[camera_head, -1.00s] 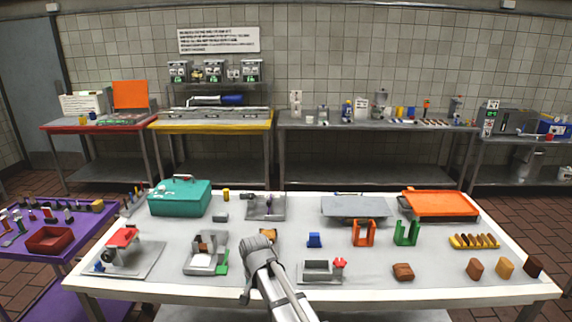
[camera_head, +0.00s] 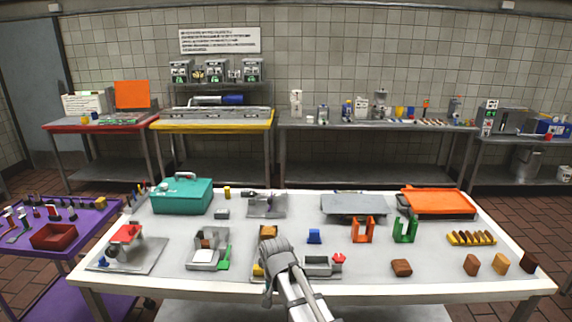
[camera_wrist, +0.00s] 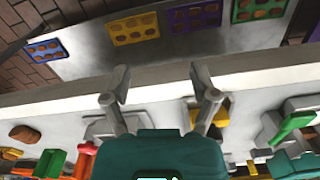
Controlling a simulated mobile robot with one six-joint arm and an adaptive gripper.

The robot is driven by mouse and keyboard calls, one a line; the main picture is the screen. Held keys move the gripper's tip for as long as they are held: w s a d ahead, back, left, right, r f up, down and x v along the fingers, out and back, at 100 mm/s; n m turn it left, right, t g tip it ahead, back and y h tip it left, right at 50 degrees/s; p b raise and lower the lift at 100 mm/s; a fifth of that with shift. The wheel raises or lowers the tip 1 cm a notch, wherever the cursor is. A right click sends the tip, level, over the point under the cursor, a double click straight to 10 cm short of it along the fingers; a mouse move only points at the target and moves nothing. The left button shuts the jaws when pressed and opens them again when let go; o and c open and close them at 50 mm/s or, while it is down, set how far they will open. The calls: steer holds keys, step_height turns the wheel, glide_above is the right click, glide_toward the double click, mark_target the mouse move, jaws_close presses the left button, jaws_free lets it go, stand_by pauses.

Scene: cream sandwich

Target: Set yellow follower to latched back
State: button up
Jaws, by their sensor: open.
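My gripper (camera_head: 276,262) is over the near middle of the white table. In the wrist view its two fingers (camera_wrist: 160,88) stand wide apart with nothing between them. A small yellow part (camera_head: 258,270), perhaps the yellow follower, shows just left of my gripper and is partly covered by it. A yellow piece with dark parts also shows in the wrist view (camera_wrist: 222,112), beside and behind the right-hand finger. I cannot tell its latch position. A brown-orange piece (camera_head: 268,232) sits just beyond my gripper.
A grey fixture with a red knob (camera_head: 338,258) is close on the right. A grey fixture with a green part (camera_head: 223,259) is on the left. A teal box (camera_head: 182,196), grey plate (camera_head: 353,205) and orange tray (camera_head: 437,201) stand farther back.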

steer(key=s+d+n, duration=0.1)
steer(key=s+d, duration=0.3)
steer(key=d, duration=0.5)
steer(key=s+d+n, duration=0.1)
steer(key=s+d, duration=0.3)
steer(key=d, duration=0.6)
steer(key=shift+d, duration=0.3)
